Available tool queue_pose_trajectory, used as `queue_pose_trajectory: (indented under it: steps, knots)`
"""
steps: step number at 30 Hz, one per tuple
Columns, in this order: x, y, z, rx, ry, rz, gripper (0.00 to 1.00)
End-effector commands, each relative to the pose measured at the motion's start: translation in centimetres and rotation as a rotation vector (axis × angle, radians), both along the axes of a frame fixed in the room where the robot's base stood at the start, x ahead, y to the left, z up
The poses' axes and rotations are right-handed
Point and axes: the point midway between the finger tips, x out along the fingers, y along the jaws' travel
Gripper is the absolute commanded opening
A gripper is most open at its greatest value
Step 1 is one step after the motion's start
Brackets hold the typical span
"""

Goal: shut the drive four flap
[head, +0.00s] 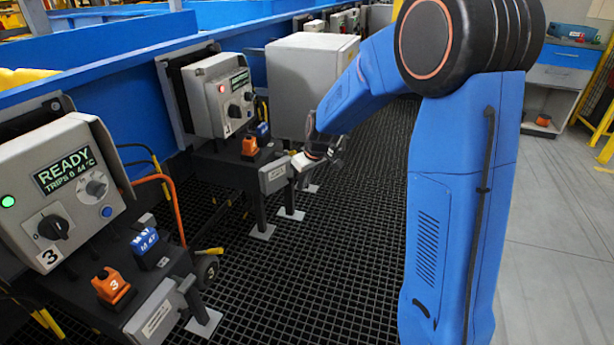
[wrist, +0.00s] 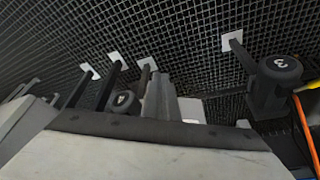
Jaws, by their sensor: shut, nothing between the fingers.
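The second drive station from the front has a grey control box (head: 218,95) with a lit READY display. I take it for drive four. A small grey labelled plate (head: 273,177), probably its flap, stands at the front edge of the dark shelf below, its label too small to read. My gripper (head: 298,161) is beside this plate, at its upper right, shut and empty. I cannot tell whether they touch. In the wrist view a round dark part marked 4 (wrist: 124,98) shows beyond a pale surface with a dark edge; the flap cannot be made out clearly there.
The drive 3 box (head: 62,190) stands nearer, with its own labelled plate (head: 156,312) and an orange cable. Its round part marked 3 (wrist: 281,66) shows in the wrist view. A large grey cabinet (head: 308,75) stands behind my gripper. Black grating (head: 300,265) is open in front.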

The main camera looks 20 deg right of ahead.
Motion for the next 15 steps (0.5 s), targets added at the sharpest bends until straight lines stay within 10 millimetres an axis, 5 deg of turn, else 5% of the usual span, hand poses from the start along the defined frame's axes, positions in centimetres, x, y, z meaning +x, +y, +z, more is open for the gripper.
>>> queue_pose_trajectory:
  steps: [6, 15]
  knots:
    - [2.4, 1.1, 0.1, -0.001, -0.003, 0.002, 0.0]
    - [3.1, 1.4, 0.0, -0.001, -0.003, 0.002, 0.0]
